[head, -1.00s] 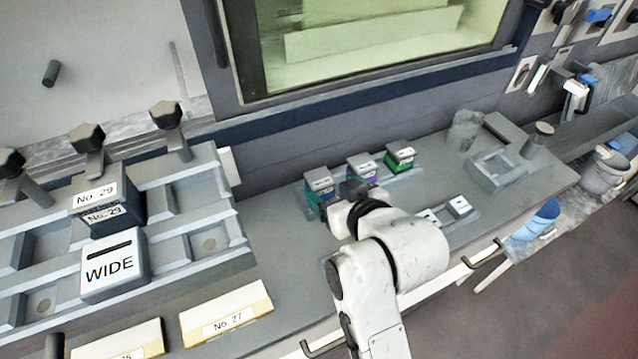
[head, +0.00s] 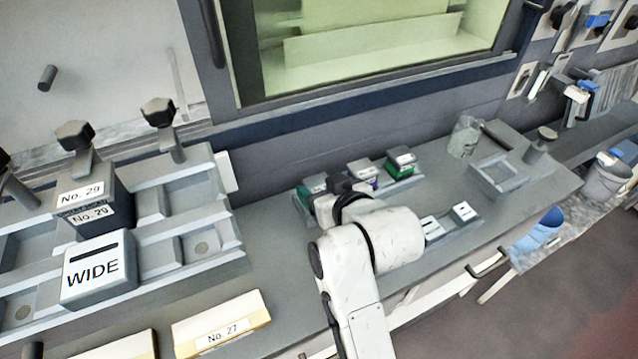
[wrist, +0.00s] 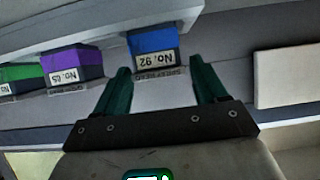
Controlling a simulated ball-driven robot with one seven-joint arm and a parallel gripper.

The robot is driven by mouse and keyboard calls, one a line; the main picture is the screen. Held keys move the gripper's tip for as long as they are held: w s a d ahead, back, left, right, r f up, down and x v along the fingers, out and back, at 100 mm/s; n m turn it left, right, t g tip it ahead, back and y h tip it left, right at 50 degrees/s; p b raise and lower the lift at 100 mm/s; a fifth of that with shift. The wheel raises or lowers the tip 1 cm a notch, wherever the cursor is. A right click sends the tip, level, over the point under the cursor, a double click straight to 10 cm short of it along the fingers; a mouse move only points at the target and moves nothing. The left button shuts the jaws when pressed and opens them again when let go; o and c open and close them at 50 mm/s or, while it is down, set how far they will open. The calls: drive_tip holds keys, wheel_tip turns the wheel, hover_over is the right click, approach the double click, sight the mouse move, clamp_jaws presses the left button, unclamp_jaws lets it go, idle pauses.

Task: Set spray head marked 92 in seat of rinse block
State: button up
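The spray head marked 92 (wrist: 153,42) is a blue and dark block with a white "No. 92" label in the wrist view. It stands in a row on a grey rack. My gripper (wrist: 159,68) is open, its two green fingers pointing at that block, with a gap on each side; how deep the block lies between them I cannot tell. In the head view my gripper is at the left end of the row, largely covering the block there. A grey block with a square recess (head: 499,178), apparently the rinse block, stands at the bench's right; its recess looks empty.
A purple block marked 65 (wrist: 72,66) and a green block (wrist: 20,80) share the row. Left are a clamp fixture with a "No. 29" block (head: 88,205) and a "WIDE" block (head: 95,268).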

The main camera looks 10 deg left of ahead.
drive_tip(key=c, duration=0.9)
wheel_tip(320, 180, up, 6)
drive_tip(key=p, duration=0.6)
wheel_tip(320, 180, up, 3)
drive_tip(key=p, duration=0.3)
idle(0.3)
